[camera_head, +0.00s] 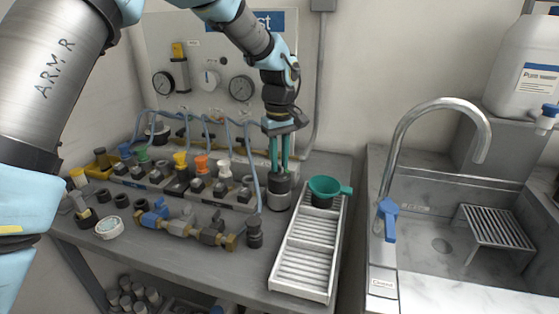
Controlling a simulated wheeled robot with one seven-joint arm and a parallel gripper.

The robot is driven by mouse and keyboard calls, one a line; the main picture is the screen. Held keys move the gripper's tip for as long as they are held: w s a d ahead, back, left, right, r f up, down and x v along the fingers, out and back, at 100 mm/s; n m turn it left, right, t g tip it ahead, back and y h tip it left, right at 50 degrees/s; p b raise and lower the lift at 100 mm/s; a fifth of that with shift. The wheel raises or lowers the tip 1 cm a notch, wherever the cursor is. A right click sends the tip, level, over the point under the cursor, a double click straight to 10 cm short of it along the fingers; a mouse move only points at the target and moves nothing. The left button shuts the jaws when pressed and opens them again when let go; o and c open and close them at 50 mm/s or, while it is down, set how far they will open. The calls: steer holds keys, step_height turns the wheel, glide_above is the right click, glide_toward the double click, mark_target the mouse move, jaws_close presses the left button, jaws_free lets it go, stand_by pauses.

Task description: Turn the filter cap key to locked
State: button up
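My gripper (279,172) points straight down at the back of the bench, left of the white rack. Its two teal fingers are a small gap apart. Their tips are at the top of a dark-topped, silver-grey canister (279,197), which looks like the filter housing. Any key on its cap is too small or hidden by the fingers, so its turn position and whether it is gripped cannot be told.
The white slatted rack (302,270) lies right of the canister. Brass valve fittings (182,226), a dark fitting (254,233) and a row of coloured-cap valves with blue hoses (201,163) stand to the left. A sink with a tap (392,165) is at right.

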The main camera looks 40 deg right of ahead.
jaws_close()
steer(key=shift+m, duration=0.9)
steer(key=shift+m+p, duration=0.4)
steer(key=shift+m, duration=0.6)
steer(key=m, duration=0.4)
steer(key=shift+r+p, duration=0.1)
steer(key=shift+p, duration=0.3)
steer(key=m+p, duration=0.1)
steer(key=m, duration=0.4)
steer(key=shift+m+p, duration=0.45)
steer(key=shift+m, duration=2.25)
